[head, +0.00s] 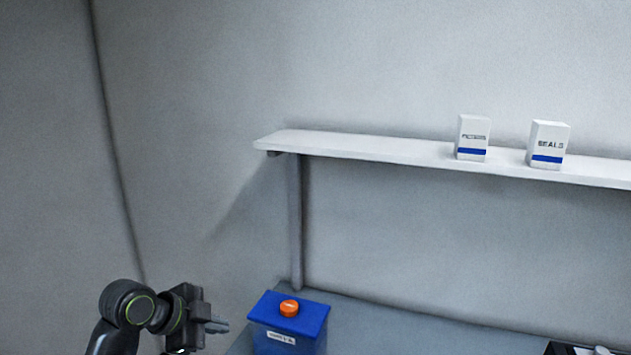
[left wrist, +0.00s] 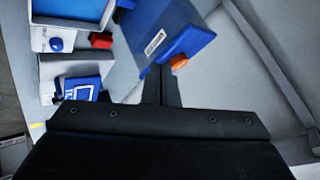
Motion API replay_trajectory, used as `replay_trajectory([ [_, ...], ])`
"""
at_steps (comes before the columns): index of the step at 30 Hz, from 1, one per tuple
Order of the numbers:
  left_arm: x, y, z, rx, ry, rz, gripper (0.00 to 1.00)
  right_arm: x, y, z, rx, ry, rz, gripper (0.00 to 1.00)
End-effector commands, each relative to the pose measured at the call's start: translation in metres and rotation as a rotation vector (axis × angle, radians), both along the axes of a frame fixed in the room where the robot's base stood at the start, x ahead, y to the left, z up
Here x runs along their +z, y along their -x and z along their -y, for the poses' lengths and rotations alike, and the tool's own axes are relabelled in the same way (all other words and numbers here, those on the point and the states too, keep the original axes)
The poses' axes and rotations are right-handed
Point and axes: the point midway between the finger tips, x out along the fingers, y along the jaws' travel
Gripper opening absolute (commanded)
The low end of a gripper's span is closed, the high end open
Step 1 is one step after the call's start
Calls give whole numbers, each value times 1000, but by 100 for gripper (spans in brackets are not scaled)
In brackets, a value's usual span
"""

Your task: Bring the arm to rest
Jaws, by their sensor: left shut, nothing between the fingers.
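My left gripper (head: 217,325) is at the lower left of the head view, a little left of a blue box with an orange knob and apart from it in that view. Its fingers are together with nothing between them. In the left wrist view the closed fingers (left wrist: 161,86) point toward the blue box. My right gripper is in neither view.
The blue box (head: 300,318) with its orange knob (head: 289,307) stands on the grey table (head: 370,325). A white shelf (head: 360,148) above holds two white cartons (head: 472,138). The left wrist view shows a blue tray (left wrist: 72,10) and a red block (left wrist: 101,40).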

Motion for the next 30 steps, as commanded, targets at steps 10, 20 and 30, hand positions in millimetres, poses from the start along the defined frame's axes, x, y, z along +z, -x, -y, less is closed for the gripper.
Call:
replay_trajectory([
  [10,-62,42,-17,207,34,-126,0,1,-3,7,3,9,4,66],
  [20,-149,143,-51,632,89,-321,0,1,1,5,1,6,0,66],
  [30,-192,272,-90,1137,124,-451,0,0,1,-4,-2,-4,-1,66],
])
